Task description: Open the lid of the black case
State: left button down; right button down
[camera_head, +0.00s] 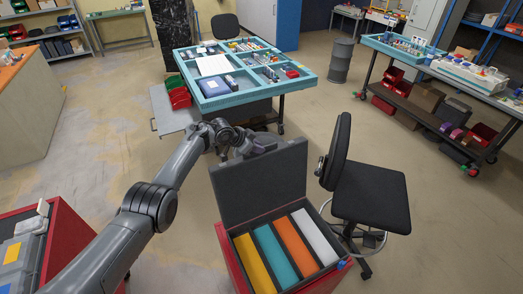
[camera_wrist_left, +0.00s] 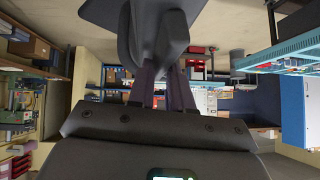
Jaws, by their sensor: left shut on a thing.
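The black case (camera_head: 286,252) sits on a red cabinet at the bottom centre of the head view. Its lid (camera_head: 262,182) stands up, raised at the back, so the inside shows a yellow, a teal, an orange and a white block side by side. My left gripper (camera_head: 262,144) is at the lid's top edge, shut on the lid; the lid partly hides its fingertips. In the left wrist view my left gripper's fingers (camera_wrist_left: 168,75) point up the picture, with dark shapes beyond them that are hard to tell apart. My right gripper is in neither view.
A black office chair (camera_head: 368,193) stands close to the right of the case. Behind is a teal-rimmed table (camera_head: 243,98) with parts on it. A red cabinet (camera_head: 70,240) with a grey case is at the lower left. Open floor lies between them.

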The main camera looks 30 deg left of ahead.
pick_arm(q)
jog(key=shift+s+d+f, duration=0.1)
jog(key=shift+f, duration=0.2)
jog(key=c, duration=1.1)
grip_release()
jog(key=shift+r, duration=0.1)
jog(key=shift+s+r+p, duration=0.35)
jog(key=shift+r+p, duration=0.05)
jog(key=shift+r, duration=0.05)
jog(key=shift+a+p+v, duration=0.2)
jog(key=shift+p+v, duration=0.3)
jog(key=shift+v, duration=4.45)
jog(key=shift+w, duration=0.1)
jog(key=shift+f, duration=0.1)
